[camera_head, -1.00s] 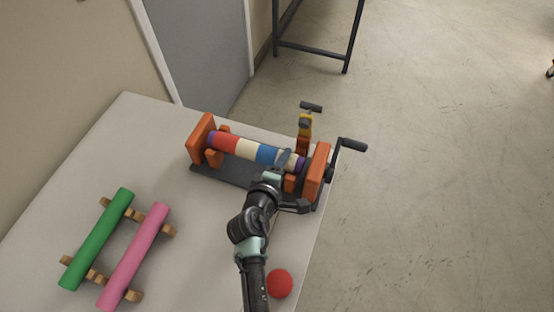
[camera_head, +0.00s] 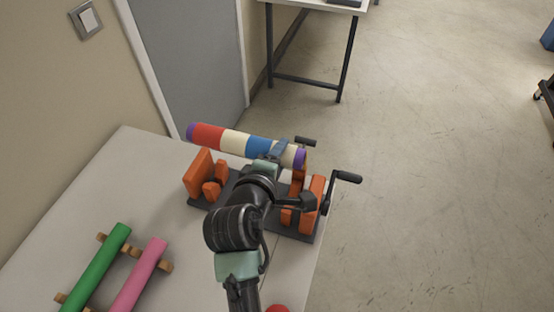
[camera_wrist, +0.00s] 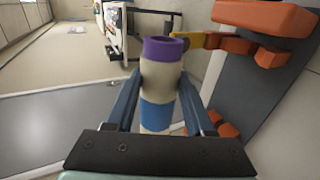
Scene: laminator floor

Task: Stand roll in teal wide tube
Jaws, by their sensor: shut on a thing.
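The roll (camera_head: 236,142) has red, cream and blue bands and purple ends. My gripper (camera_head: 277,152) is shut on it near its right end and holds it above the orange and dark cradle (camera_head: 232,189), lying roughly level. In the wrist view the roll (camera_wrist: 157,86) stands between my two fingers (camera_wrist: 160,105), its purple open end pointing away. No teal wide tube can be made out in these frames.
The cradle has orange end blocks and a black crank (camera_head: 343,178) on its right. A green roll (camera_head: 99,264) and a pink roll (camera_head: 138,277) lie on wooden rests at the table's left. A red ball (camera_head: 277,308) is at the bottom edge. Another table (camera_head: 310,5) stands far back.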

